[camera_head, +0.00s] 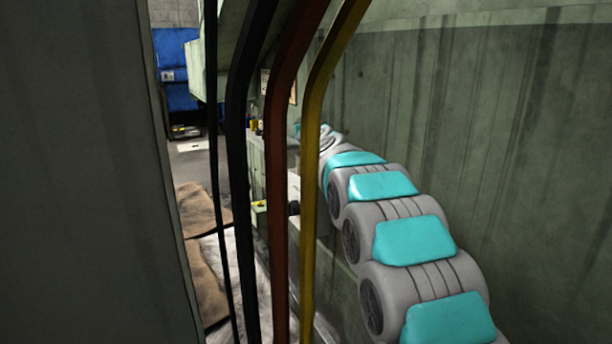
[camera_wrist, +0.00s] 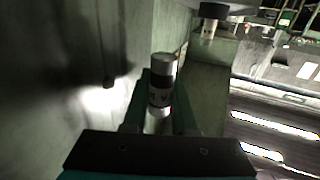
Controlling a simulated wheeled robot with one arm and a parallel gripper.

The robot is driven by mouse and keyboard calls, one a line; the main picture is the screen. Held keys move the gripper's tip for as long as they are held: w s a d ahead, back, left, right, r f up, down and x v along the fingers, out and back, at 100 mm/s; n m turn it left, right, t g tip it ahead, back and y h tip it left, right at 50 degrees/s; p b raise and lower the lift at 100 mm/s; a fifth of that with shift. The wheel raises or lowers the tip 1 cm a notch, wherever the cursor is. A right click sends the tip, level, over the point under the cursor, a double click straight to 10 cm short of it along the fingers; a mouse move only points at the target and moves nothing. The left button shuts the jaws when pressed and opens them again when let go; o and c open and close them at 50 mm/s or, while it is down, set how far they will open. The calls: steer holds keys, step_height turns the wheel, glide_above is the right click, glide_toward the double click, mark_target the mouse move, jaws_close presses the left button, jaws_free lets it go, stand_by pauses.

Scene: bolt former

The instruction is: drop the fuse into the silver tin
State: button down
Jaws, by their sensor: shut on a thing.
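In the wrist view my gripper (camera_wrist: 161,104) is shut on the fuse (camera_wrist: 161,82). The fuse is a small cylinder with silver ends and a dark, marked band around its middle. It points out away from the palm between the two dark teal fingers. Its lower end is partly hidden by the gripper. In the head view I cannot make out the gripper or the fuse at the far end of my arm. I cannot pick out the silver tin with certainty in either view.
In the wrist view a pale green wall (camera_wrist: 90,60) is close on the left. A dark-topped round object (camera_wrist: 210,14) is at the top. In the head view black, red and yellow pipes (camera_head: 312,120) cross in front, and a green wall (camera_head: 520,120) runs along the right.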

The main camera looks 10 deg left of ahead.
steer(key=shift+f+b, duration=0.55)
steer(key=shift+f, duration=0.35)
steer(key=c, duration=0.6)
jaws_free()
steer(key=shift+c, duration=0.2)
steer(key=b+v, duration=0.4)
steer(key=v, duration=0.4)
steer(key=shift+a, duration=0.15)
